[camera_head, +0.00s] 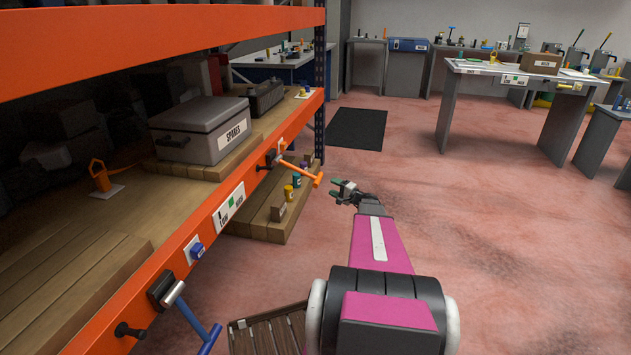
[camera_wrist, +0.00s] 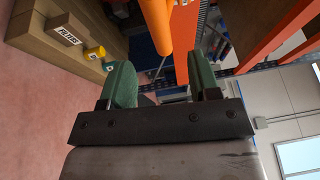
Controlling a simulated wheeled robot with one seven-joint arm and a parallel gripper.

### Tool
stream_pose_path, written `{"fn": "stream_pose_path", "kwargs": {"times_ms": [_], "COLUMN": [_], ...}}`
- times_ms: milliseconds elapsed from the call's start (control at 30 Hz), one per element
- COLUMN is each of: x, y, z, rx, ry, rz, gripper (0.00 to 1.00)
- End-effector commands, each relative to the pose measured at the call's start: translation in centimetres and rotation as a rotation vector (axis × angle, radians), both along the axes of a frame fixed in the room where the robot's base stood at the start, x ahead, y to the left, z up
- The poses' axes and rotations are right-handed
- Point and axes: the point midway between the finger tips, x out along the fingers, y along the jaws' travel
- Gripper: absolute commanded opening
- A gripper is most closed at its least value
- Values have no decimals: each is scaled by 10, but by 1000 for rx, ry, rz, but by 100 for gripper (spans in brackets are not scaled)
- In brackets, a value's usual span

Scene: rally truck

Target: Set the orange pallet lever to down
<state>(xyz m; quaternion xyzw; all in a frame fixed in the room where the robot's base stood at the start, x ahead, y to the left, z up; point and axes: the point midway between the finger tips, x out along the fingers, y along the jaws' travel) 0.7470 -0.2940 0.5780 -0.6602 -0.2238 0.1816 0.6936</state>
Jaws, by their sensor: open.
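The orange lever (camera_head: 300,172) sticks out from a dark mount on the orange shelf beam, pointing right and slightly down in the head view, with a thicker grip at its end. My gripper (camera_head: 345,190) is just right of the lever's end, with a small gap showing between them. In the wrist view the lever's orange grip (camera_wrist: 157,25) lies beyond my open green fingers (camera_wrist: 165,80), roughly in line with the space between them. Nothing is held. The lever's mount is not clear in the wrist view.
A blue lever (camera_head: 205,335) and a blue switch (camera_head: 196,250) are on the same beam, nearer. A grey SPARES box (camera_head: 205,130) stands on the shelf. Below the lever are a wooden block and small jars (camera_head: 288,192). The floor to the right is clear.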

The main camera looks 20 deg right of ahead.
Motion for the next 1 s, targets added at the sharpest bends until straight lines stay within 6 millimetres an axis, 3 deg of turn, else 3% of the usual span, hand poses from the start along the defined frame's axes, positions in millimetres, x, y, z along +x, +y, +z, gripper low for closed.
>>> {"fn": "stream_pose_path", "kwargs": {"times_ms": [300, 500, 933, 967, 1000], "x": [49, 69, 76, 76, 76], "y": [32, 45, 51, 51, 51], "z": [4, 5, 6, 6, 6], "rx": [-1, -1, -1, -1, -1], "ry": [1, 1, 2, 2, 2], "rz": [3, 3, 2, 2, 2], "gripper": [56, 56, 56, 53, 40]}}
